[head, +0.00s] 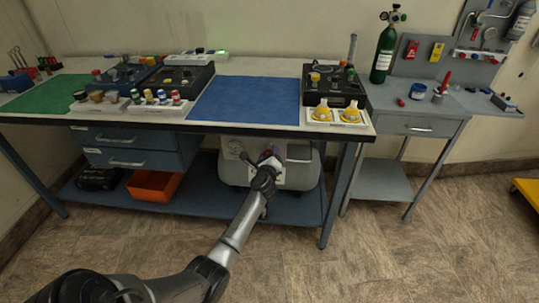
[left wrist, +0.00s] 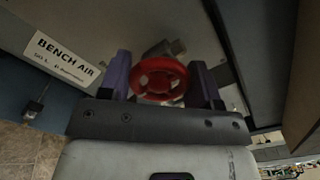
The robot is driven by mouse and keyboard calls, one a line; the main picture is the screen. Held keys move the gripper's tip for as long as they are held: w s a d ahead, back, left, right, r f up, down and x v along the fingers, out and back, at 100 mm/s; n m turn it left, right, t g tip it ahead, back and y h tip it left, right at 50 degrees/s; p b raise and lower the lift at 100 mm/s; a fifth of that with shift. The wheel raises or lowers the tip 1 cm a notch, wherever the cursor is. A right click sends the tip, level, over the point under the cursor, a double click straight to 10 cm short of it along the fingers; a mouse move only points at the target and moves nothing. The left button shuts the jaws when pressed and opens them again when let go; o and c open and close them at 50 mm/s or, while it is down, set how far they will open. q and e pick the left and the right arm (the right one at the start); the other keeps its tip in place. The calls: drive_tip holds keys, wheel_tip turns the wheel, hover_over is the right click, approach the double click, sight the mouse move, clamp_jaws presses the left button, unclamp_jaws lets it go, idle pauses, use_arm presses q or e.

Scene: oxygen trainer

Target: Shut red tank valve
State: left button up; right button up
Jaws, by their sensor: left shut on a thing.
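The red valve handwheel (left wrist: 160,80) shows in the left wrist view, in front of a grey metal fitting (left wrist: 163,48). My left gripper (left wrist: 163,86) has one dark finger with purple on each side of the wheel and is shut on it. In the head view my left gripper (head: 266,158) reaches under the bench to the front of a pale grey tank (head: 233,173). There the gripper mostly hides the wheel. A white label (left wrist: 62,60) reading "BENCH AIR" sits left of the wheel. My right gripper is not in view.
The workbench top (head: 150,122) overhangs my left gripper. Blue drawers (head: 135,158) and an orange bin (head: 155,185) are left of the tank. A bench leg (head: 337,195) stands to its right. A green cylinder (head: 384,52) stands on the side table. The floor in front is clear.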

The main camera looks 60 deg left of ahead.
use_arm(q)
drive_tip(key=m+p, duration=0.2)
drive_tip(key=m, duration=0.1)
drive_tip(key=shift+r, duration=0.2)
drive_tip(key=m+p, duration=0.2)
drive_tip(key=m, duration=0.2)
drive_tip(key=shift+w+m+p, duration=0.1)
drive_tip(key=shift+m+p, duration=0.2)
drive_tip(key=shift+p, duration=0.1)
drive_tip(key=m+p, duration=0.2)
drive_tip(key=m, duration=0.2)
drive_tip(key=shift+d+f, duration=0.1)
drive_tip(key=m+p, duration=0.2)
drive_tip(key=m, duration=0.4)
drive_tip(key=shift+w, duration=0.1)
drive_tip(key=m+p, duration=0.2)
drive_tip(key=m, duration=0.2)
drive_tip(key=m+p, duration=0.1)
drive_tip(key=m, duration=0.4)
drive_tip(key=shift+f+p, duration=0.1)
drive_tip(key=shift+p, duration=0.2)
drive_tip(key=m+p, duration=0.1)
drive_tip(key=m, duration=0.3)
drive_tip(key=shift+f+m+p, duration=0.15)
drive_tip(key=shift+m+p, duration=0.6)
drive_tip(key=shift+m, duration=1.65)
